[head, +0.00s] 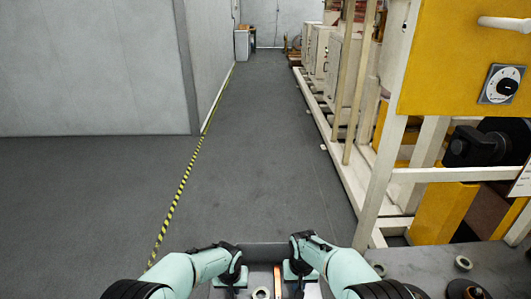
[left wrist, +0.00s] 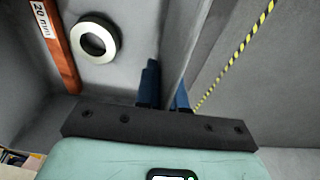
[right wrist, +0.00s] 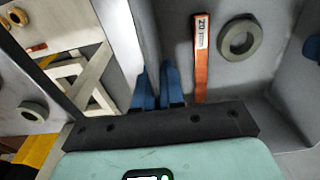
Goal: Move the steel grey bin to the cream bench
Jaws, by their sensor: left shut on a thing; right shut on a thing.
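The steel grey bin (head: 262,253) is at the bottom edge of the head view, and only its upper part shows. My left gripper (head: 236,279) and my right gripper (head: 297,273) are at its two sides. In the left wrist view the blue fingers (left wrist: 164,92) are shut around the bin's wall. In the right wrist view the blue fingers (right wrist: 158,88) pinch the opposite wall. Inside the bin are a pale tape roll (right wrist: 240,40) and an orange bar (right wrist: 201,60) marked 20 mm. I cannot pick out the cream bench for certain.
A grey worktop (head: 415,272) with a tape roll (head: 463,262) is close on the right, beside a cream frame (head: 382,185) and yellow machine panel (head: 455,60). A clear grey aisle (head: 262,150) runs ahead. A grey wall (head: 90,70) stands on the left.

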